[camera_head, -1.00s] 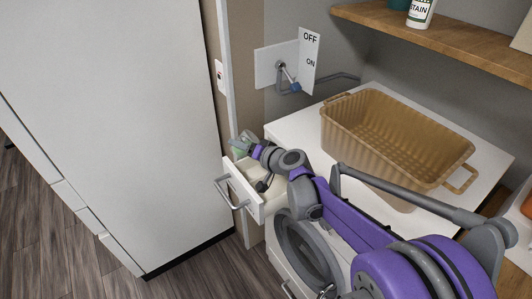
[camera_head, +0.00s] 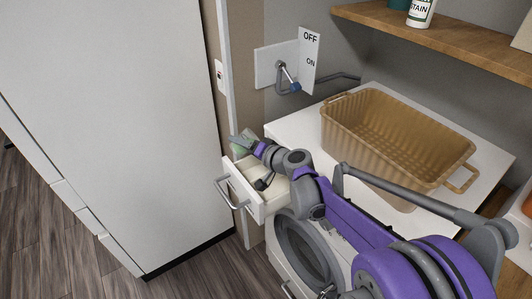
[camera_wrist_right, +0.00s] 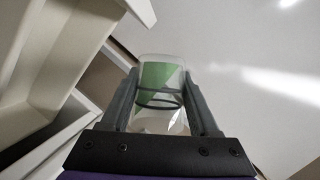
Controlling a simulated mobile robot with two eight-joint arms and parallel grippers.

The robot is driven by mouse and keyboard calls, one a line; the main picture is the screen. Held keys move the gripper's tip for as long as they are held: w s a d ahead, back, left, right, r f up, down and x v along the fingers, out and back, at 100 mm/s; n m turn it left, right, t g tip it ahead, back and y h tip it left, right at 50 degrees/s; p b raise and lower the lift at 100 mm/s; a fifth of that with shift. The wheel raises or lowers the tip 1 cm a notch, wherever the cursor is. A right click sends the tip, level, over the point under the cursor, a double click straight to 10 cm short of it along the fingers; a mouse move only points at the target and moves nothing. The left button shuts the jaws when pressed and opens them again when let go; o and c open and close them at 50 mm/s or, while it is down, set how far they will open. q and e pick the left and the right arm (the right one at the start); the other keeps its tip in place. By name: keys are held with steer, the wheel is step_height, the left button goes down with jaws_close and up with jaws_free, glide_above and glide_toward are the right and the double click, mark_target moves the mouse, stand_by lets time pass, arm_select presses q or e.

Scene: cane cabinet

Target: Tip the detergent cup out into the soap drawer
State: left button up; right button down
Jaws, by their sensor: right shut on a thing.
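The soap drawer (camera_head: 257,205) is a white drawer with a bar handle, pulled open at the washer's upper left. My right gripper (camera_head: 243,141) is past the drawer's far side, close to the wall panel. It is shut on the detergent cup (camera_head: 239,151), which shows only as a small pale green patch, partly hidden. In the right wrist view the cup (camera_wrist_right: 160,76) is clear with a green part, held between both fingers. White drawer-like walls (camera_wrist_right: 62,60) lie to its left there. I cannot tell the cup's exact tilt. My left gripper is not in view.
A tan basket (camera_head: 400,150) stands on the white washer top (camera_head: 300,127), right of my right arm. A tall white panel (camera_head: 120,120) stands close on the left. The washer's round door (camera_head: 300,250) is below.

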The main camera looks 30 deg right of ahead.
steer(key=shift+m, duration=0.3)
steer(key=shift+f+y+b, duration=0.1)
steer(key=shift+y+b, duration=0.2)
steer(key=shift+b, duration=0.05)
steer(key=shift+f+m+t, duration=0.1)
steer(key=shift+m+t, duration=0.2)
steer(key=shift+f+b, duration=0.1)
steer(key=shift+b, duration=0.25)
steer(key=shift+f+m+b, duration=0.1)
steer(key=shift+m+b, duration=0.2)
